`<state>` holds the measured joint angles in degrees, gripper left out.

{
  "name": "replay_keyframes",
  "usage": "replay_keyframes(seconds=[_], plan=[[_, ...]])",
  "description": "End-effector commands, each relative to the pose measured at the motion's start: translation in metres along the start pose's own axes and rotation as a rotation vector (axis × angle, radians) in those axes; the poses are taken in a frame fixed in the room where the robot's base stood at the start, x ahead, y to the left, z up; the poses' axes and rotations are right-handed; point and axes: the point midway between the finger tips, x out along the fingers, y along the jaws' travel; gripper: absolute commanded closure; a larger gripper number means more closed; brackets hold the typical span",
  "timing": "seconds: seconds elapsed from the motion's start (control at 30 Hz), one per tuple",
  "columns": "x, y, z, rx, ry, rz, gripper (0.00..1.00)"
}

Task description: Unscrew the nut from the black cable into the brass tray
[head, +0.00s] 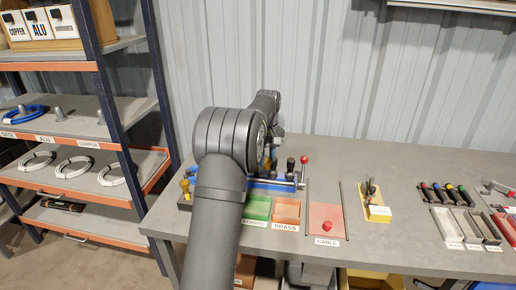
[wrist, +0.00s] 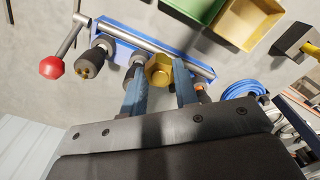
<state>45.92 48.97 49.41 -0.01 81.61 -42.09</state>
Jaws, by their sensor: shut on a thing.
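In the wrist view, the two blue fingers of my gripper (wrist: 160,82) are shut on a brass-coloured nut (wrist: 159,66). The nut is close against the blue clamp rack (wrist: 116,38); whether it is still on a cable end is hidden. A black cable end (wrist: 91,62) with copper cores stands in the rack, left of my gripper. Another dark end (wrist: 137,58) is partly hidden behind the left finger. In the head view, the salmon-coloured brass tray (head: 287,210) lies on the bench in front of the rack. My arm hides the gripper and nut there.
A lever with a red knob (wrist: 52,67) stands at the rack's end. A green tray (head: 257,208) is beside the brass tray. The red cable tray (head: 326,216) is to the right. Shelves (head: 75,108) stand left of the bench.

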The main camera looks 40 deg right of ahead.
Motion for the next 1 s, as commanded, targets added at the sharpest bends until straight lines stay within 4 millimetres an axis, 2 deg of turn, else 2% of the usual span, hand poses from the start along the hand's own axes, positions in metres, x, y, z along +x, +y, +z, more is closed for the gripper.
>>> replay_keyframes(seconds=[0.3,0.5,0.7,1.0], plan=[[0.047,-0.004,0.072,-0.363,-0.002,-0.002,1.0],[0.068,-0.011,0.105,-0.542,0.0,-0.001,1.0],[0.076,-0.014,0.118,-0.611,0.0,0.0,1.0],[0.094,-0.014,0.118,-0.615,-0.001,-0.002,1.0]])
